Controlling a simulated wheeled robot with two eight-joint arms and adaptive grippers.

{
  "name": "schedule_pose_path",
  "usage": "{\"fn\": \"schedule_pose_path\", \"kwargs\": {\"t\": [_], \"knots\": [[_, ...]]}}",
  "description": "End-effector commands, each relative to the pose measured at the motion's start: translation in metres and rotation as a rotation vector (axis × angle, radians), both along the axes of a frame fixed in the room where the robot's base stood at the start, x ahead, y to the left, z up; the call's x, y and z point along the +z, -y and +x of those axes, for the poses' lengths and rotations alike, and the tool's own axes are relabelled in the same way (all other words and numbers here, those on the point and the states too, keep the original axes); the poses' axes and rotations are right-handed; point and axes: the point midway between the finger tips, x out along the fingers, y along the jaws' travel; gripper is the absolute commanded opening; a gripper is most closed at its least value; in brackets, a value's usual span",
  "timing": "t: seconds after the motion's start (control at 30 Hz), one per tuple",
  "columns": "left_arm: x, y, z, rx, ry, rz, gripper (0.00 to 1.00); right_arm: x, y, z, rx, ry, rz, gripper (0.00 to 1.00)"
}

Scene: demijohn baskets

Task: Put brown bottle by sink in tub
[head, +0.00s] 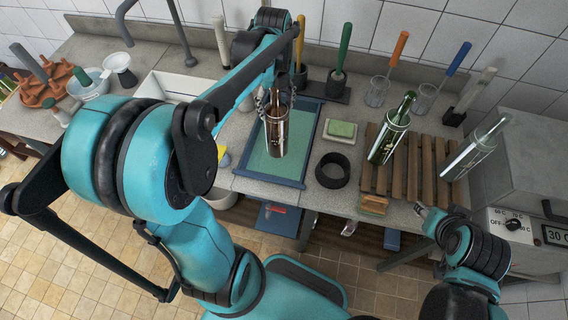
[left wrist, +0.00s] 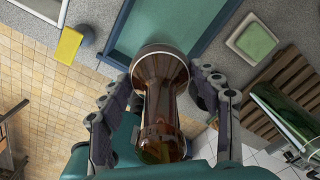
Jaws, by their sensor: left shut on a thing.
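I cannot tell whether the base touches the tub's bottom. The white sink (head: 170,86) is left of the tub, partly behind my left arm. My right gripper (head: 428,216) is at the lower right, apart from the bottles; its fingers are unclear.
A green bottle (head: 388,138) and a clear bottle (head: 474,148) lean over the slatted wooden rack (head: 411,170). A black ring (head: 333,170) and a green sponge in a dish (head: 341,130) are right of the tub. Brushes in holders stand behind. A grey box with a dial (head: 512,223) is at right.

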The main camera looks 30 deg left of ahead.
Motion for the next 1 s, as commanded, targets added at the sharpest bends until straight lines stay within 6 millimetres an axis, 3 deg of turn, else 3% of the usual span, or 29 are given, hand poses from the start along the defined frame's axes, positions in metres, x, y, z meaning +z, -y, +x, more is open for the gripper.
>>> {"fn": "schedule_pose_path", "kwargs": {"t": [0.17,0.7,0.87,1.0], "knots": [[-0.016,0.0,0.0,0.0,0.0,0.0,0.03,-0.011,0.0,0.0,0.0,0.0,0.0,0.4],[-0.117,0.0,0.0,0.0,0.0,0.0,0.03,-0.076,0.0,0.0,0.0,0.0,0.0,0.4],[-0.137,0.0,0.0,0.0,0.0,0.0,0.03,-0.086,0.0,0.0,0.0,0.0,0.0,0.4],[-0.165,0.0,0.0,0.0,0.0,0.0,0.03,-0.097,0.0,0.0,0.0,0.0,0.0,0.4]]}}
